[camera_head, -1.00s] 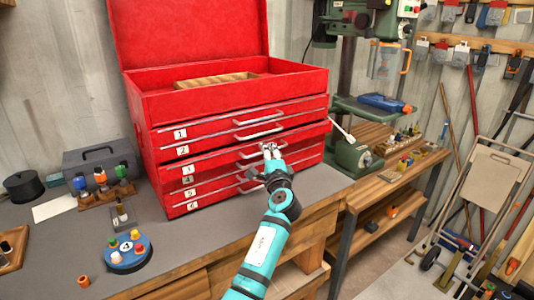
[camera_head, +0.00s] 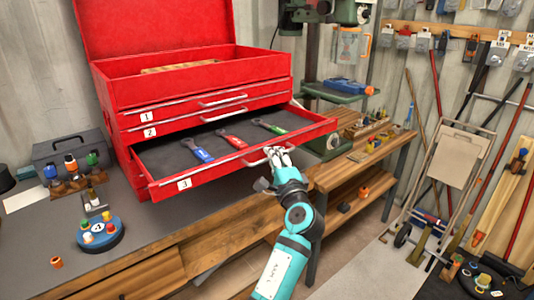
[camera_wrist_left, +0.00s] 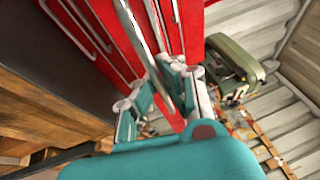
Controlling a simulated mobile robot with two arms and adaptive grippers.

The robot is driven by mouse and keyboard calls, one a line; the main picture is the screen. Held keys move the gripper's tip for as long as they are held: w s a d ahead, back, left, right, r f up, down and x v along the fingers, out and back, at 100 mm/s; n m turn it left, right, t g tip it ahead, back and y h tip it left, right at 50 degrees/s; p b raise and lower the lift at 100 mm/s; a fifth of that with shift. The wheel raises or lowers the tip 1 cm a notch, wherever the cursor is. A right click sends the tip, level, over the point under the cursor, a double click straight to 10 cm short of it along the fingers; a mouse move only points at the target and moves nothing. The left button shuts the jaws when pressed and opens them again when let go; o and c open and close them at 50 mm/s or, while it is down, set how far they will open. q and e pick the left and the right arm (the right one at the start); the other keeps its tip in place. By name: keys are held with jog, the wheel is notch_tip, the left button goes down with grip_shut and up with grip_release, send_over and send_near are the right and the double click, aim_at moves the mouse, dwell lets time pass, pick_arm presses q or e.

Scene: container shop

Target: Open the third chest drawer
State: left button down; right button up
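The red tool chest (camera_head: 190,75) stands on the workbench with its lid up. Its third drawer (camera_head: 222,172), labelled 3, is pulled far out and shows a dark lining. Three tools lie in it: one with a blue handle (camera_head: 203,155), one red (camera_head: 232,141), one green (camera_head: 273,129). My left gripper (camera_head: 279,153) is at the right part of this drawer's metal handle (camera_head: 254,161). In the left wrist view, the fingers (camera_wrist_left: 167,88) are closed around the handle bar (camera_wrist_left: 137,30). My right gripper is out of view.
Drawers 1 and 2 (camera_head: 200,117) are shut; the lower drawers are hidden under the open one. A blue round holder (camera_head: 99,236) and a grey toolbox (camera_head: 72,150) stand on the bench at left. A folded cart (camera_head: 450,165) stands at right.

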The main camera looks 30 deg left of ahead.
pick_arm(q)
jog(key=shift+s+f, duration=0.1)
jog(key=shift+f, duration=0.15)
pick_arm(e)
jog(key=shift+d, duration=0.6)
